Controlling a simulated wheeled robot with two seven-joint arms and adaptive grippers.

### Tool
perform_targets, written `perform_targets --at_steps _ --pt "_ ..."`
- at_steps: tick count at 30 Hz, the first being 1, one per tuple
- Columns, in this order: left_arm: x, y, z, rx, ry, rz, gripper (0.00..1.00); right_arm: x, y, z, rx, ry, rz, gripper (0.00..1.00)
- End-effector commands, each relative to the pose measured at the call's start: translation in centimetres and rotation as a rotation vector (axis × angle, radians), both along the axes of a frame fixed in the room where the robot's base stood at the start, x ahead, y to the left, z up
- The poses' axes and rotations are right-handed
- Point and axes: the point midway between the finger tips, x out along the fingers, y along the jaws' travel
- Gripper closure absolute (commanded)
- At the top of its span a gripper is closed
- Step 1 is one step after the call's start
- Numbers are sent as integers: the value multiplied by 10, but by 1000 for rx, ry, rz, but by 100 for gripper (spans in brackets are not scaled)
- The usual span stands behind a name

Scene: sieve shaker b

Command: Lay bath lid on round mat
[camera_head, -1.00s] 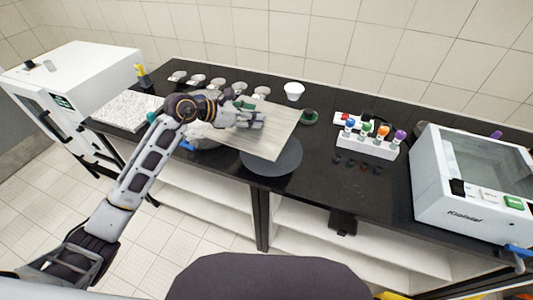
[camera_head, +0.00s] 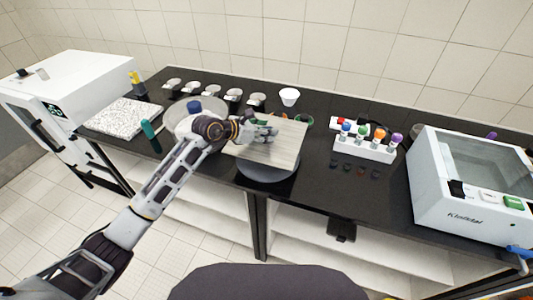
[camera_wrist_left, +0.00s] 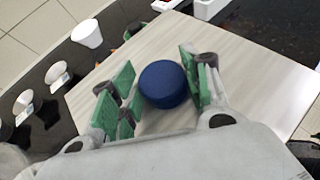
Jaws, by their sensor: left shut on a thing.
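The bath lid (camera_head: 288,150) is a flat, square, pale wood-grained plate. My left gripper (camera_head: 268,133) is over its top, and in the left wrist view the green-padded fingers (camera_wrist_left: 155,62) are shut around its round dark blue knob (camera_wrist_left: 163,84). The lid is over the round mat (camera_head: 266,174), a dark grey disc near the bench's front edge. Only the mat's front part shows below the lid. I cannot tell whether the lid touches the mat. My right gripper is not in view.
A round pale vessel (camera_head: 178,122) with a blue-topped thing stands left of the lid. A white cup (camera_head: 289,96) and several small dishes are behind. A rack of coloured-cap bottles (camera_head: 364,150) is at right, before a white machine (camera_head: 465,190).

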Motion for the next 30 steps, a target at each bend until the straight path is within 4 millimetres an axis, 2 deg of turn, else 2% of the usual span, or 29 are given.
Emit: perform_targets --at_steps 13,26,30 --pt "0 0 -50 -2 -1 0 91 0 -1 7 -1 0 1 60" --pt "0 0 -56 -2 -2 0 91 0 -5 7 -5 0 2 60" --pt "0 0 -64 -2 1 0 91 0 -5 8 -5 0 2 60"
